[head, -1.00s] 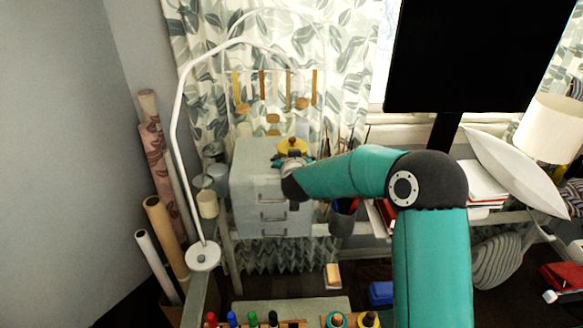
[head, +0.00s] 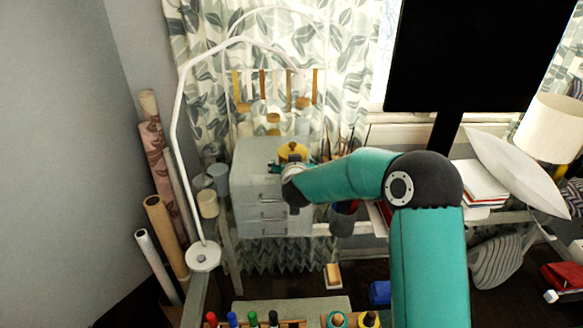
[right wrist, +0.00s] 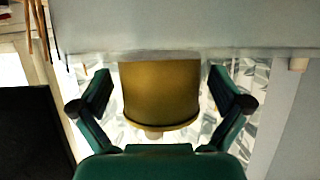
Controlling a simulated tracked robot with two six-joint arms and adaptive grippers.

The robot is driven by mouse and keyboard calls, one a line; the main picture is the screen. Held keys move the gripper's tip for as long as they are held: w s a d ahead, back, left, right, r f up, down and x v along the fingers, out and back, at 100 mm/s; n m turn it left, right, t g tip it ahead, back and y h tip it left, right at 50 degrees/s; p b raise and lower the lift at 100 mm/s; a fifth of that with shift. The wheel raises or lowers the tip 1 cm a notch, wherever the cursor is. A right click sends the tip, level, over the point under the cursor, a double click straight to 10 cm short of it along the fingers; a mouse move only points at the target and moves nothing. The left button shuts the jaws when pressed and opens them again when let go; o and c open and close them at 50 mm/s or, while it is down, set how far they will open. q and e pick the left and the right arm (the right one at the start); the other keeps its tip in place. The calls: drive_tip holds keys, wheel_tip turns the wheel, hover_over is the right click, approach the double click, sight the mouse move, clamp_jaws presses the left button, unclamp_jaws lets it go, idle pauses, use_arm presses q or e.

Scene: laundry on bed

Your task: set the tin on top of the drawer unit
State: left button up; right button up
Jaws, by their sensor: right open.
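The tin (head: 292,151), mustard yellow with a lid and a small knob, stands at the top of the pale grey drawer unit (head: 247,190) in the head view. In the right wrist view the tin (right wrist: 160,90) appears upside down, its base against the pale surface of the unit (right wrist: 200,25). My right gripper (head: 291,163) is on the near side of the tin. Its two fingers are spread apart in the right wrist view, one on each side of the tin, with gaps between. My left gripper is not in view.
A white arched lamp (head: 201,255) and several cups (head: 207,203) stand left of the unit. Wooden-handled utensils (head: 288,90) are behind it. A dark pen cup (head: 342,220) is to its right, and a black monitor (head: 475,55) is farther right.

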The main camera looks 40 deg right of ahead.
drive_tip(key=b+v, duration=0.1)
drive_tip(key=v, duration=1.1)
drive_tip(key=shift+b, duration=0.35)
drive_tip(key=shift+s, duration=0.1)
